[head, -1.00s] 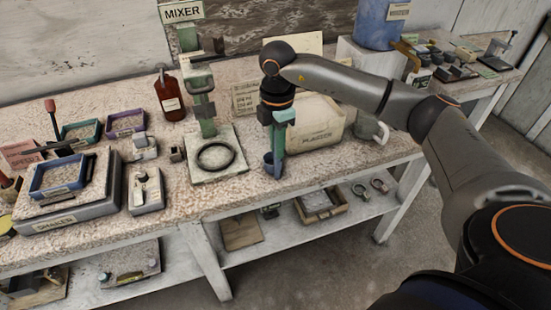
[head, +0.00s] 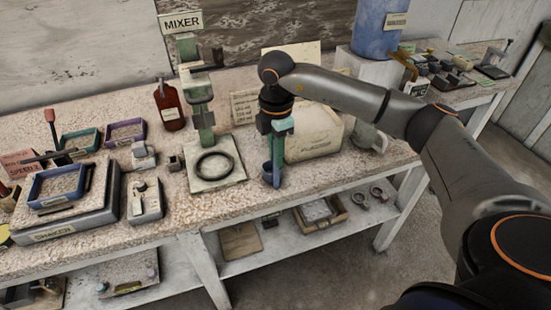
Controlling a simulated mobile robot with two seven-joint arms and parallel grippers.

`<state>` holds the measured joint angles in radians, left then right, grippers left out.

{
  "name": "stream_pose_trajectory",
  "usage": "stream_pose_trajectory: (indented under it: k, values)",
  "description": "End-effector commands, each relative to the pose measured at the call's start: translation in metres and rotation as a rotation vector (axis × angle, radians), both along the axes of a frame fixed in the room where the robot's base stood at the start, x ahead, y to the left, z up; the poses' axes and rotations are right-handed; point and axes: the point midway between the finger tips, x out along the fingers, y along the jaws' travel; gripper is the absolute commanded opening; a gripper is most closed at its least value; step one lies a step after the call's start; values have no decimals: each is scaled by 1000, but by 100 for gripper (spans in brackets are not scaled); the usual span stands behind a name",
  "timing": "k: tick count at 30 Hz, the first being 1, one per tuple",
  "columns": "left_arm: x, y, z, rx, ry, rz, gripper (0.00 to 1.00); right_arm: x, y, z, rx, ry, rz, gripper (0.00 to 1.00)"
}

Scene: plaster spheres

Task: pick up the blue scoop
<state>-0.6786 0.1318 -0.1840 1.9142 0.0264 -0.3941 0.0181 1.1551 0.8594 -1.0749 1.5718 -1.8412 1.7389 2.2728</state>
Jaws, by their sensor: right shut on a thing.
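My right gripper (head: 275,150) points down at the front part of the table, between the mixer and the plaster box. It is shut on the blue scoop (head: 267,171), whose blue lower part shows at the fingertips. The fingers hide much of the scoop. The scoop is close to the table top near its front edge; I cannot tell whether it touches the table. My left gripper is not in view.
The mixer (head: 203,130) with a ring on its base stands just left of the gripper. The plaster box (head: 318,140) is close on the right. A brown bottle (head: 169,107) and the shaker (head: 70,222) stand further left. A lower shelf holds a tray (head: 321,214).

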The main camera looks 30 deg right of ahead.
Motion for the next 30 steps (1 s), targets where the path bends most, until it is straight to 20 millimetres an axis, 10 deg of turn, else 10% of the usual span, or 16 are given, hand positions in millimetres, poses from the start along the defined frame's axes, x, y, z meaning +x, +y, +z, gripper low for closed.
stream_pose_trajectory:
  k: [8,16,30]
  values:
    - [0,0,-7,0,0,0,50,1,1,31,1,-7,1,0]
    - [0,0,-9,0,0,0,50,-25,45,90,1,-9,8,0]
    - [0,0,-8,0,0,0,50,-69,116,127,0,-3,3,0]
